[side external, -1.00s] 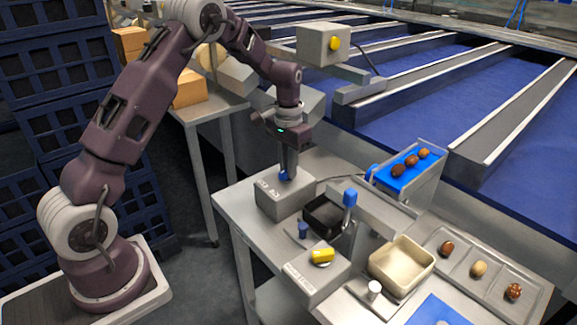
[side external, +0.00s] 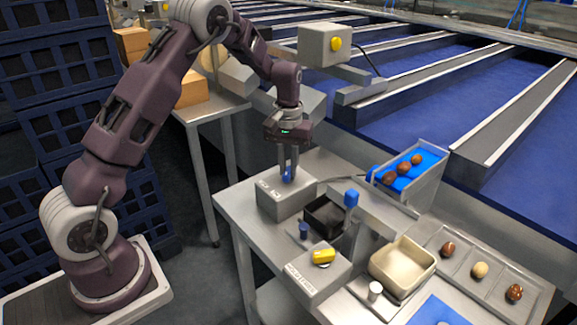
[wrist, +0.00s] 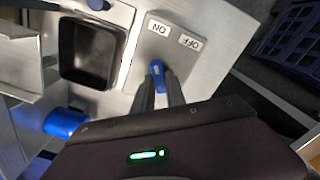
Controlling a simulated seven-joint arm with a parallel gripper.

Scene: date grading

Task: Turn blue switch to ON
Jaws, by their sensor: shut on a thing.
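The blue switch (wrist: 157,68) stands on top of a grey box (side external: 284,204) on the steel table. In the wrist view, the box top carries an ON label (wrist: 158,27) and an OFF label (wrist: 190,42). My gripper (side external: 287,175) points down over the box and is shut on the blue switch, which also shows as a small blue patch in the side view (side external: 287,174). In the wrist view my fingers (wrist: 158,80) lie on both sides of it. The fingers partly hide the switch, so its exact setting is hard to tell.
Beside the box are a black tray (side external: 312,226), a blue-topped lever (side external: 351,198) and a yellow knob (side external: 323,256). A small blue belt (side external: 427,164) carries three dates. A beige bin (side external: 376,264) and a sorting tray (side external: 460,268) stand at the right.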

